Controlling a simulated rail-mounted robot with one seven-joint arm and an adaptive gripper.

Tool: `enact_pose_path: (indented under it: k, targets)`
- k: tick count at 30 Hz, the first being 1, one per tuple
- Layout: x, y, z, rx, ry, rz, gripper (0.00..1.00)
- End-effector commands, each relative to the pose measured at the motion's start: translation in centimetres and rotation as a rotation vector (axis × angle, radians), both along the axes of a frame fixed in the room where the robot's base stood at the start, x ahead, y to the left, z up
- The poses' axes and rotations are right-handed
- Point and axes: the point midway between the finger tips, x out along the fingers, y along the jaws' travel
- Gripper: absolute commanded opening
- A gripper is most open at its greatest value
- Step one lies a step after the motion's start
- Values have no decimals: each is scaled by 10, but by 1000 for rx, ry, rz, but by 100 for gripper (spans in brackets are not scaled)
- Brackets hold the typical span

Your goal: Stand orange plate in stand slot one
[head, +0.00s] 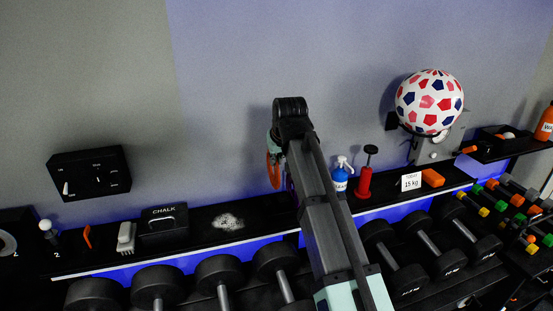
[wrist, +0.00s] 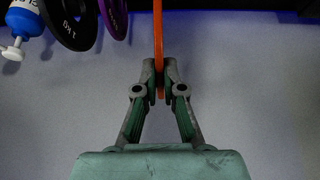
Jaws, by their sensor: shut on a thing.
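An orange plate (head: 273,168) hangs below my gripper (head: 277,143) in the head view, above the back of the black shelf. In the wrist view my gripper (wrist: 160,84) is shut on the orange plate (wrist: 158,40), which shows edge-on as a thin upright strip. A purple plate (wrist: 115,17) and a black plate (wrist: 72,22) stand on edge to the left of it there, apart from it. The stand and its slots cannot be made out; my arm covers that part of the shelf in the head view.
A blue-and-white bottle (head: 340,179) and a red pump-like item (head: 364,181) stand right of my arm. A chalk box (head: 164,220) and white powder (head: 227,222) are on the shelf to the left. Dumbbells (head: 220,272) line the front. A patterned ball (head: 429,102) is at the right wall.

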Motion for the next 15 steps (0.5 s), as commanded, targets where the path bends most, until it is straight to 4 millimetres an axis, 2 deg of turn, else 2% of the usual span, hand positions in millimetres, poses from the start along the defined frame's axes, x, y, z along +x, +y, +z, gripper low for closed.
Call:
enact_pose_path:
  k: [8, 15]
  targets:
    - [0, 0, 2, 2, -2, 1, 0]
    - [0, -1, -11, 2, -2, 1, 0]
